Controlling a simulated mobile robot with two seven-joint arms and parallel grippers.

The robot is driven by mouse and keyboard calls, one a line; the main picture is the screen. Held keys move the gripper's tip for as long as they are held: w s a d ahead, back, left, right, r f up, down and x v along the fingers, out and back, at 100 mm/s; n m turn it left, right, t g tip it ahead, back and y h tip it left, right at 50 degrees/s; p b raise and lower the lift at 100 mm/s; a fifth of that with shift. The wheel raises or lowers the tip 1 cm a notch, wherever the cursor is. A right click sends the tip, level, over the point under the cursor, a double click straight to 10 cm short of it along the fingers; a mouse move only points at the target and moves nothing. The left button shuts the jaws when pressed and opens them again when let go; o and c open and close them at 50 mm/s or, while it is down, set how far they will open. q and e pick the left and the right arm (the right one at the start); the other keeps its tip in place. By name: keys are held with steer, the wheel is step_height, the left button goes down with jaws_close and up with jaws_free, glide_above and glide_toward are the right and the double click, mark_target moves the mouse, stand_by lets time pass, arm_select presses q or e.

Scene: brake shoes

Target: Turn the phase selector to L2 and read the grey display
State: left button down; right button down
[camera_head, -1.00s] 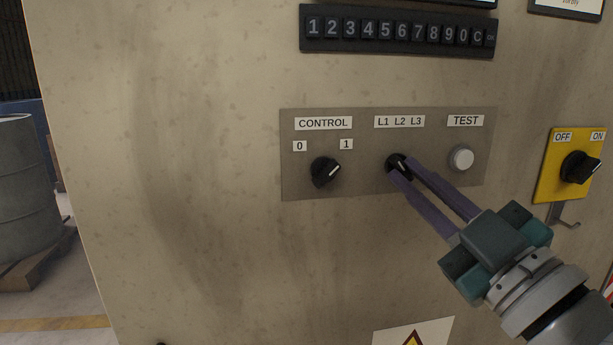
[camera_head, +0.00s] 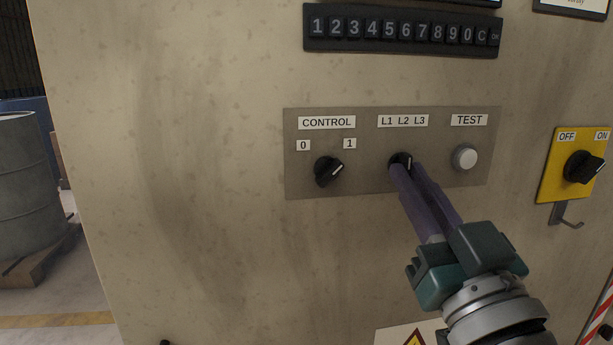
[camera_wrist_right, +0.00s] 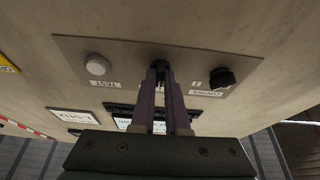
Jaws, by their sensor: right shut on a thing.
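The phase selector (camera_head: 399,158) is a small black knob below the L1 L2 L3 label (camera_head: 403,121) on the grey control plate. My right gripper (camera_head: 404,168) has its purple fingers shut on this knob. The fingers hide much of it, and I cannot tell for sure which label its pointer faces. In the right wrist view the fingers (camera_wrist_right: 160,75) reach the dark knob (camera_wrist_right: 160,64). Only the bottom edge of a dark screen (camera_head: 470,2) shows at the top of the head view; no reading shows there. My left gripper is out of view.
The black CONTROL knob (camera_head: 328,171) is left of the selector, the white TEST button (camera_head: 465,158) right. A number keypad (camera_head: 400,32) is above. A yellow OFF/ON switch plate (camera_head: 558,190) with a hook (camera_head: 567,217) is farther right. A drum (camera_head: 30,190) stands left of the cabinet.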

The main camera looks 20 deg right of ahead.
steer(key=shift+m, duration=0.3)
steer(key=c, duration=0.9)
jaws_free()
steer(key=shift+w, duration=0.1)
steer(key=b+v, duration=0.1)
steer(key=v, duration=0.9)
